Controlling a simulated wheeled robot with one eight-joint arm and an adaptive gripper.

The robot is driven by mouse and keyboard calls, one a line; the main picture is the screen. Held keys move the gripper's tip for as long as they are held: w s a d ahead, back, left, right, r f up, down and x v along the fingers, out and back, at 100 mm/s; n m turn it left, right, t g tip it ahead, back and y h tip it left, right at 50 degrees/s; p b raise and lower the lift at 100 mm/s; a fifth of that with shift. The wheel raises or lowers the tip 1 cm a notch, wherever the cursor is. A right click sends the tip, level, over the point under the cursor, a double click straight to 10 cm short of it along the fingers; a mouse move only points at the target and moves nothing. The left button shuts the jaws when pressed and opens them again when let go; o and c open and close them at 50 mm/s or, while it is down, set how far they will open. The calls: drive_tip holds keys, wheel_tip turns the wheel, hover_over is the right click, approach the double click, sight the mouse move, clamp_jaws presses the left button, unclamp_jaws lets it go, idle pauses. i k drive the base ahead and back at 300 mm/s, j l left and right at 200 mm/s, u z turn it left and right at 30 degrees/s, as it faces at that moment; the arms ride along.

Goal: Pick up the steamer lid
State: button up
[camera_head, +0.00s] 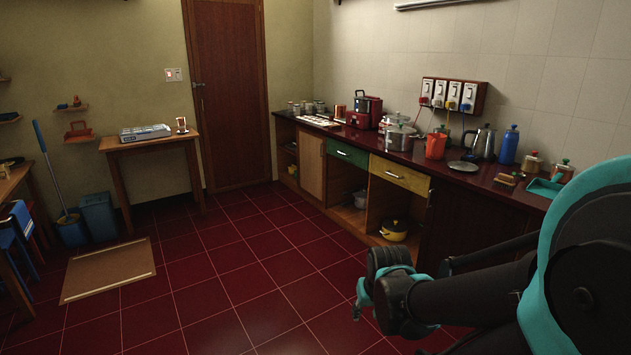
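No single thing is plainly the steamer lid. Candidates are on the dark red counter (440,174) at the right. A silver pot (399,143) there wears a lid (400,129) with a small knob. A flat grey disc (463,166), perhaps a loose lid, lies nearer on the counter. My dark arm with teal parts reaches in from the right. Its far end, which seems to be my gripper (366,296), hangs over the floor in front of the cabinets, well apart from the counter things. Its fingers are too dark to read.
A red cooker (364,111), an orange-red jug (435,146), a steel kettle (485,141) and a blue bottle (509,145) crowd the counter. The red tile floor (230,265) is mostly clear; a brown mat (108,270) lies left.

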sight(400, 129)
drive_tip(key=i+j+z, duration=0.1)
drive_tip(key=i, duration=1.95)
